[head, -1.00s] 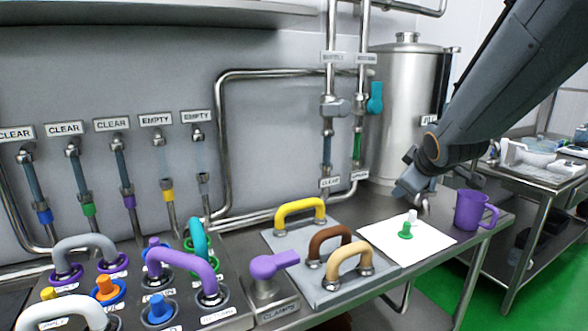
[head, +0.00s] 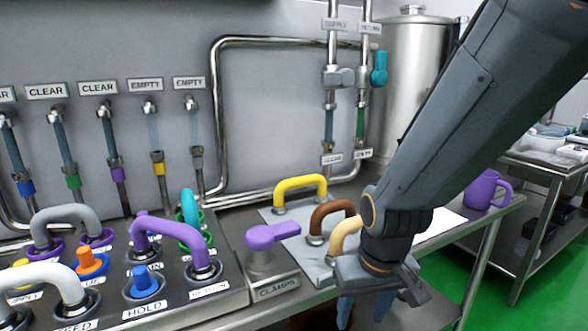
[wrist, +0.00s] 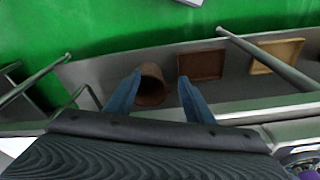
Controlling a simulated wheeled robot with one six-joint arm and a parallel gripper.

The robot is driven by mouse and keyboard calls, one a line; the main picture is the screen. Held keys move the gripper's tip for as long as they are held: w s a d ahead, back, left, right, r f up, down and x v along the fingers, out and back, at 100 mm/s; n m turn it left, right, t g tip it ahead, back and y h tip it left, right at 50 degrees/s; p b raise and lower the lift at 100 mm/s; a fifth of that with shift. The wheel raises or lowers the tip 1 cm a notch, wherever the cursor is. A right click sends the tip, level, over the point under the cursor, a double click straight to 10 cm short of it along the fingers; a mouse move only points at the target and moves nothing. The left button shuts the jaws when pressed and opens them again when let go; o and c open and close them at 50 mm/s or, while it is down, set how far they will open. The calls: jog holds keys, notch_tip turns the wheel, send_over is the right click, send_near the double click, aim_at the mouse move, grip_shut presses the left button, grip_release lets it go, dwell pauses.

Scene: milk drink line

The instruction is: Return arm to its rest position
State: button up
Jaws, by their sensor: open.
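My gripper (head: 364,308) is at the lower right of the head view, in front of the bench's front edge and pointing down. Its two blue fingers stand apart, and nothing is between them. In the wrist view my gripper (wrist: 158,95) also shows open, above a lower shelf. A brown round container (wrist: 151,86) lies below, seen between the fingers but well beyond them. My arm crosses the right side of the head view and hides part of the white sheet (head: 442,224).
The yellow handle (head: 300,184), brown handle (head: 329,214) and tan handle (head: 345,236) stand on a grey plate close to my gripper. A purple clamp lever (head: 272,236) is to the left. A purple mug (head: 481,190) stands behind my arm. Green floor (wrist: 130,28) is open beyond.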

jog(key=s+a+f+n+g+b, duration=0.1)
jog(key=s+a+f+n+b, duration=0.1)
jog(key=a+f+b, duration=0.45)
jog(key=s+a+f+n+b, duration=0.1)
jog(key=a+f+n+b, duration=0.15)
jog(key=f+b, duration=0.7)
jog(key=s+a+f+n+g+b, duration=0.1)
jog(key=s+a+f+b, duration=0.1)
jog(key=a+f+b, duration=0.55)
jog(key=d+r+m+p, duration=0.7)
jog(key=d+r+p, duration=1.6)
jog(key=r+p, duration=0.3)
jog(key=shift+w+r+p, duration=0.15)
jog(key=shift+r+p, duration=0.05)
jog(key=shift+p, duration=1)
dwell(1.8)
